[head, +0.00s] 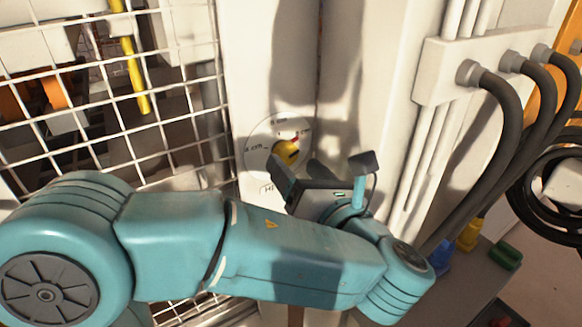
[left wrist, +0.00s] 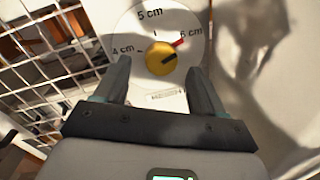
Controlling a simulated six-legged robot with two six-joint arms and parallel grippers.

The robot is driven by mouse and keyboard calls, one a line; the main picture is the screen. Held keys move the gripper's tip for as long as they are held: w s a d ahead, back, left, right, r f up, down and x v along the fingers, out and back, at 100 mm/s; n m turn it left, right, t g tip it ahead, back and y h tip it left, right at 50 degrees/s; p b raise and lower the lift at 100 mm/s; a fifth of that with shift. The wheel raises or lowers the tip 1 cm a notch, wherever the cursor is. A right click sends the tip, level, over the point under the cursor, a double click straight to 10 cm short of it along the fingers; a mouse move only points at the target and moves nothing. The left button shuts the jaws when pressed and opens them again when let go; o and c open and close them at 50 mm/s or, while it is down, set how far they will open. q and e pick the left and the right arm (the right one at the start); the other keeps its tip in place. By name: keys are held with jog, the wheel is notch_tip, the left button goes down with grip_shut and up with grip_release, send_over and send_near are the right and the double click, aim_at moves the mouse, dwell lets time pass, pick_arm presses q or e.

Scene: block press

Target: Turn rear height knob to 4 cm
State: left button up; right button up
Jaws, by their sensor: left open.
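The rear height knob is yellow (head: 286,152) and sits on a round white dial (head: 262,135) on a white panel. In the left wrist view the knob (left wrist: 161,59) is near the top middle. The dial (left wrist: 135,25) reads 4 cm at left, 5 cm at top and 6 cm at right. A red pointer (left wrist: 178,43) on the knob points at 6 cm. My left gripper (head: 299,168) is open in front of the knob, and in the wrist view its fingers (left wrist: 158,74) lie to either side below it. Contact cannot be told. My right gripper is not in view.
A white wire mesh guard (head: 160,150) stands left of the panel, with a yellow bar (head: 135,72) behind it. Thick black hoses (head: 500,120) leave a white box (head: 440,68) at right. A small white label (left wrist: 166,95) is below the knob.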

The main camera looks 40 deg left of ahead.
aim_at(287, 152)
pick_arm(q)
jog(key=shift+x, duration=1.45)
jog(key=shift+d, duration=0.15)
jog(key=c, duration=1.1)
jog(key=shift+o, duration=0.2)
